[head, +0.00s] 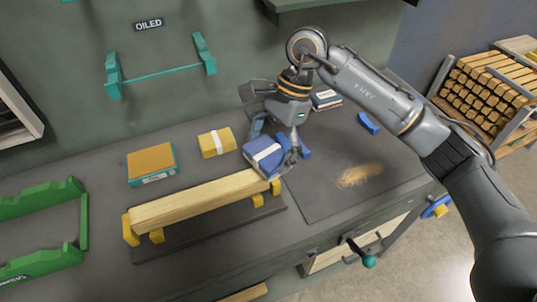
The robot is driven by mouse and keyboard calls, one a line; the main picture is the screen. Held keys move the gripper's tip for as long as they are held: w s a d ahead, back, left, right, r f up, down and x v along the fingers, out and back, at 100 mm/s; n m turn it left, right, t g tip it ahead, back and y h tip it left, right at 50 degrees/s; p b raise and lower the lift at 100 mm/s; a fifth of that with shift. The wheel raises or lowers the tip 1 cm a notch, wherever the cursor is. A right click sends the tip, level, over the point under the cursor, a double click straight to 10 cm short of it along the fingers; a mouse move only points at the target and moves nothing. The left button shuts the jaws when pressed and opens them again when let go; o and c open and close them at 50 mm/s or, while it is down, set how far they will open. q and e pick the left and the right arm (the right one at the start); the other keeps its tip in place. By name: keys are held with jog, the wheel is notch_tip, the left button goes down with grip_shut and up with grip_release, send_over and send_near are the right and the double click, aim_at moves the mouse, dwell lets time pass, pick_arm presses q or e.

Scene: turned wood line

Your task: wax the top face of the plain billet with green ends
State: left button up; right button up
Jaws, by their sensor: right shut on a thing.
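A pale wooden billet (195,201) lies lengthwise in a holder with yellow end stops (130,230) on a dark base. Its upper face looks bare and pale; I cannot make out a green end on it. My right gripper (277,143) reaches down from the upper right and is shut on a blue block with a white band (263,155). The block is tilted at the billet's right end, over or just behind it; I cannot tell whether they touch. The fingers partly cover the block. My left gripper is not in view.
A yellow banded block (216,142) and an orange-topped block with teal sides (152,164) stand behind the billet. A green rack (45,262) at left and a teal wall rack (160,72) under an OILED sign are empty. Sawdust (360,174) lies on the right.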

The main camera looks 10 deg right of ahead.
jog(key=shift+s+a+r+p, duration=0.15)
jog(key=shift+a+r, duration=0.05)
jog(key=shift+r, duration=0.3)
jog(key=shift+s+a+r+p, duration=0.1)
jog(key=shift+a+r+p, duration=0.05)
jog(key=shift+r, duration=0.65)
jog(key=shift+w+d+r+p, duration=0.15)
jog(key=shift+r+p, duration=0.3)
jog(key=shift+r, duration=1.05)
